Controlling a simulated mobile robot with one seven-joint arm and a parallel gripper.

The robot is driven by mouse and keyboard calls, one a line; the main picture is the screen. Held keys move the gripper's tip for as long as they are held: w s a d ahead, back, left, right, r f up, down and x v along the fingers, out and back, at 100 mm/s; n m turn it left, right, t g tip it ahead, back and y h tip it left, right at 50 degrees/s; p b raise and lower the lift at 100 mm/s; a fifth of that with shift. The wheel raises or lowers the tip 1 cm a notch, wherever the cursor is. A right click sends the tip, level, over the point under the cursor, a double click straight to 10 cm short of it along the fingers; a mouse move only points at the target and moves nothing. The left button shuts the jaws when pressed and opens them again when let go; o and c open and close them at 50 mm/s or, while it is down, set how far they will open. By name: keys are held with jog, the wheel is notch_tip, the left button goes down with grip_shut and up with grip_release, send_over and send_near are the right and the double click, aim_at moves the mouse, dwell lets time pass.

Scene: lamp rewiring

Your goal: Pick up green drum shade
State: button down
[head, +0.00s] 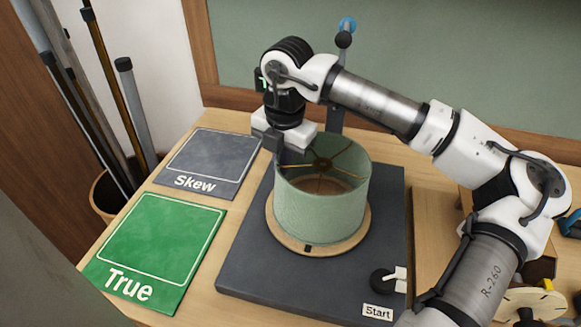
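The green drum shade (318,212) is an open-topped cylinder with a metal spoke frame inside its rim. It stands upright on a round wooden turntable (283,238) on a dark base plate (260,285). My gripper (282,150) points down at the shade's upper left rim. A dark finger shows at the rim, by the wall. The other finger is hidden or unclear, and I cannot tell whether the fingers touch the shade or close on it.
A green mat marked True (155,248) lies at left, with a grey mat marked Skew (208,160) behind it. A knob (384,282) sits by the Start label (378,312). A post with a blue-topped ball (344,38) rises behind the shade. Tubes (130,95) stand in a bin at far left.

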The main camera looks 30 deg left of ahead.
notch_tip(320, 180, up, 19)
jog(key=b, duration=0.2)
jog(key=shift+r+b, duration=0.2)
jog(key=shift+b, duration=0.2)
jog(key=shift+s+a, duration=0.1)
